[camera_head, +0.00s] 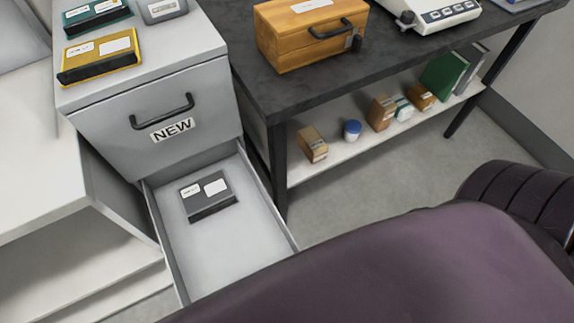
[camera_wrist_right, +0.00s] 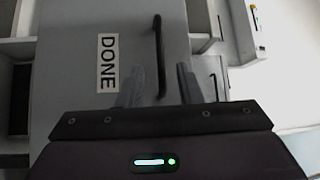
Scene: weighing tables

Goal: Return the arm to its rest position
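In the right wrist view my right gripper (camera_wrist_right: 160,85) has its two grey fingers apart, with a clear gap between them. Behind them is a grey drawer front (camera_wrist_right: 70,60) with a DONE label (camera_wrist_right: 107,62) and a black bar handle (camera_wrist_right: 160,50). The handle shows in line with the finger gap; the fingers do not look closed on it, and I cannot tell how far off it is. In the head view my dark purple arm link (camera_head: 400,270) covers the lower right; no gripper shows there. My left gripper is in neither view.
The grey cabinet's drawer labelled NEW (camera_head: 172,130) is shut. An open drawer (camera_head: 225,250) below holds a dark case (camera_head: 208,196). A yellow case (camera_head: 100,57) lies on top. A dark table (camera_head: 285,90) at right bears a wooden box (camera_head: 310,30) and a scale (camera_head: 435,14).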

